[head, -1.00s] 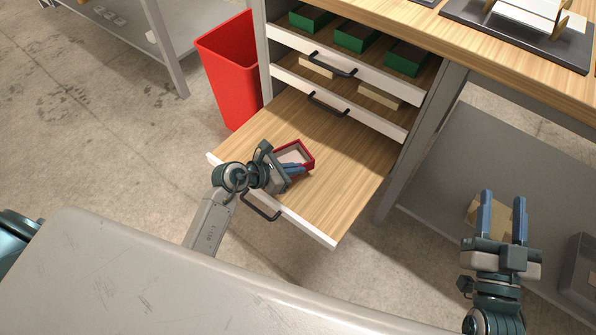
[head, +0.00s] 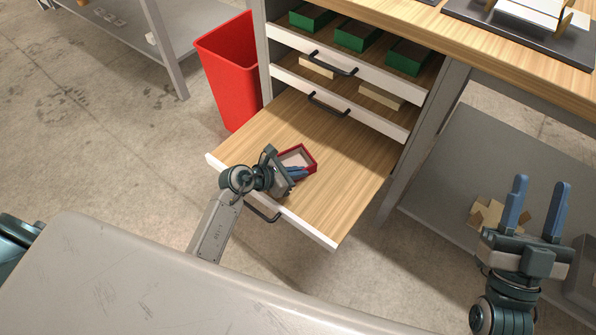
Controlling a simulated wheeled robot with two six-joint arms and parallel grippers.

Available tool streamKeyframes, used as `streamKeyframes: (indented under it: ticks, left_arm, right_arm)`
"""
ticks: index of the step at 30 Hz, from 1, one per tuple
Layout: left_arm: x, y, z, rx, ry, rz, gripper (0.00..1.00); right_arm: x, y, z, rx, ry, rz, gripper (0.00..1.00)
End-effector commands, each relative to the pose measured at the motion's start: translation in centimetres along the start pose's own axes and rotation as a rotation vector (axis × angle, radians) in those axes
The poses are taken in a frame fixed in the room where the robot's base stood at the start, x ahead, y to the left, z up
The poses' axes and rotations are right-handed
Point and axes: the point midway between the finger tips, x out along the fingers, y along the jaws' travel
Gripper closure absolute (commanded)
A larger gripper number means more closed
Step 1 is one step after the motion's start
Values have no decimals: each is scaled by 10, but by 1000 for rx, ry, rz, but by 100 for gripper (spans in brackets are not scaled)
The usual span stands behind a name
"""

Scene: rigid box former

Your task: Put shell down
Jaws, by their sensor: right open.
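The shell is a small open box with red walls and a pale inside (head: 300,157). It is in the opened bottom drawer (head: 335,190), near the drawer's middle. My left gripper (head: 297,174) is at the near side of the shell, its blue fingers against or over the near wall. The gripper body hides part of the shell, and I cannot see whether the fingers are closed on the wall. My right gripper (head: 536,205) is open and empty, off to the right above the lower grey shelf.
Two upper drawers hold green boxes (head: 357,37) and tan pieces (head: 381,97). A red bin (head: 230,72) stands left of the drawers. Tan cardboard (head: 486,214) lies on the grey shelf (head: 440,190). The drawer floor right of the shell is clear.

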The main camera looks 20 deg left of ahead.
Motion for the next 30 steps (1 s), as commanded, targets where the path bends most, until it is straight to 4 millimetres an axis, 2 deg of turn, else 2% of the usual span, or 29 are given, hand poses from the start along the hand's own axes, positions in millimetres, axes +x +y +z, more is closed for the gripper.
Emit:
streamKeyframes:
  ticks: [2,6,18,23,30]
  left_arm:
    - [1,0,-1,0,0,0,100]
    - [1,0,-1,0,0,0,75]
    - [-2,0,2,0,0,0,75]
    - [-31,0,1,4,4,1,75]
    - [-85,0,1,4,5,1,75]
  right_arm:
    - [0,0,-2,-2,17,-1,57]
    - [1,0,-3,-2,21,-1,57]
    - [1,0,1,1,-12,0,57]
    - [-9,0,26,21,-171,10,57]
    - [-32,-1,64,53,-421,20,57]
